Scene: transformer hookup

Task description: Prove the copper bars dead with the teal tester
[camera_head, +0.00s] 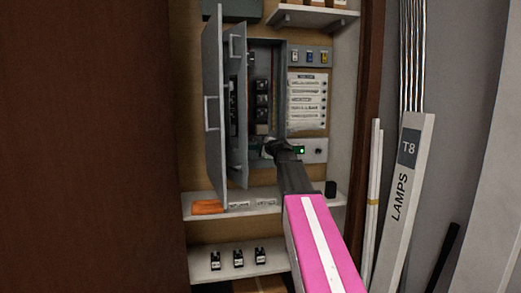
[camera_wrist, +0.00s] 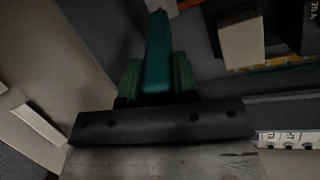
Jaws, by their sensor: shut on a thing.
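My gripper (camera_head: 275,148) is at the lower opening of the grey electrical panel (camera_head: 281,75). It is shut on the teal tester (camera_wrist: 157,55), which points up and away from the jaws in the wrist view. In the head view the gripper and arm largely hide the tester. I cannot make out the copper bars clearly in either view, nor tell whether the tester's tip touches anything. A column of dark breakers (camera_head: 262,95) stands inside the panel. A pale block on a dark body (camera_wrist: 242,40) is right of the tester in the wrist view.
Two open grey doors (camera_head: 213,110) stand left of the panel. A small unit with a green light (camera_head: 301,150) is right of my gripper. Below are a shelf with an orange item (camera_head: 207,207) and a lower shelf with small dark devices (camera_head: 238,258). A lamps box (camera_head: 407,180) leans at right.

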